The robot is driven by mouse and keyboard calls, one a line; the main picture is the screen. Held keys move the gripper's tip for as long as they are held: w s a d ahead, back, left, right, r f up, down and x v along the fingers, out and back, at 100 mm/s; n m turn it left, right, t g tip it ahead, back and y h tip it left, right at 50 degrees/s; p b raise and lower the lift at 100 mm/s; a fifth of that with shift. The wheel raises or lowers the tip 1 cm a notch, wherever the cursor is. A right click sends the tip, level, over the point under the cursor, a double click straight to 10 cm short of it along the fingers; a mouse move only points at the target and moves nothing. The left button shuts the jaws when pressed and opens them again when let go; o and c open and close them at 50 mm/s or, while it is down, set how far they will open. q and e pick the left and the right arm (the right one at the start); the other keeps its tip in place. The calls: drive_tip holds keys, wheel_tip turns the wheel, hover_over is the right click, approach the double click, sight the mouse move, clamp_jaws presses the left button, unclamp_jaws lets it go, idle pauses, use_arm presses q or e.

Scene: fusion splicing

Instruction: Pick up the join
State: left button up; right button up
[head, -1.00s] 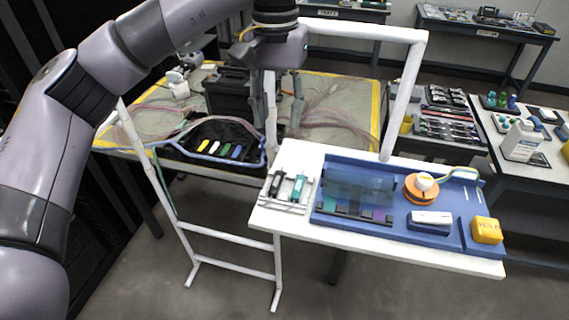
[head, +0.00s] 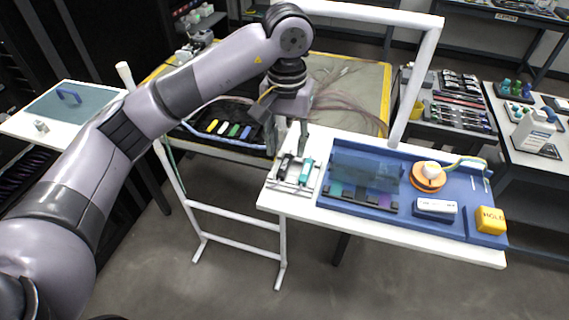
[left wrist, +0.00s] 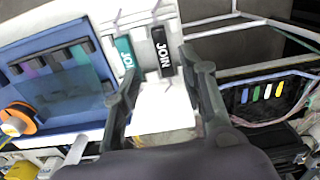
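Two small tools stand side by side in a white rack (head: 276,184) on the white table. One is black (head: 285,166) and one is teal (head: 305,171). My left gripper (head: 287,149) is open and empty, pointing down just behind and above the rack. In the left wrist view its fingers (left wrist: 165,75) are spread, with the black tool ahead between them and the teal one by the left finger. My right gripper is not in view.
A blue tray (head: 390,226) right of the rack bears a translucent panel (head: 366,166), an orange spool (head: 427,178), a white device (head: 436,207) and a yellow block (head: 490,219). A white pipe frame (head: 411,85) rises behind. A black case with coloured strips (head: 229,129) lies left.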

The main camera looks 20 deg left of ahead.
sight(284, 164)
use_arm(q)
drive_tip(key=shift+f+p, duration=0.35)
drive_tip(key=shift+f, duration=0.05)
drive_tip(key=f, duration=0.1)
drive_tip(key=f+p, duration=0.2)
drive_tip(key=f, duration=0.1)
drive_tip(key=shift+a, duration=0.25)
drive_tip(key=shift+f, duration=0.3)
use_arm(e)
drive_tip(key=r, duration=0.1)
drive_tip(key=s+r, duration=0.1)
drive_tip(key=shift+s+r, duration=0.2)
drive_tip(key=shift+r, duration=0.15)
use_arm(q)
drive_tip(key=shift+c, duration=0.4)
clamp_jaws()
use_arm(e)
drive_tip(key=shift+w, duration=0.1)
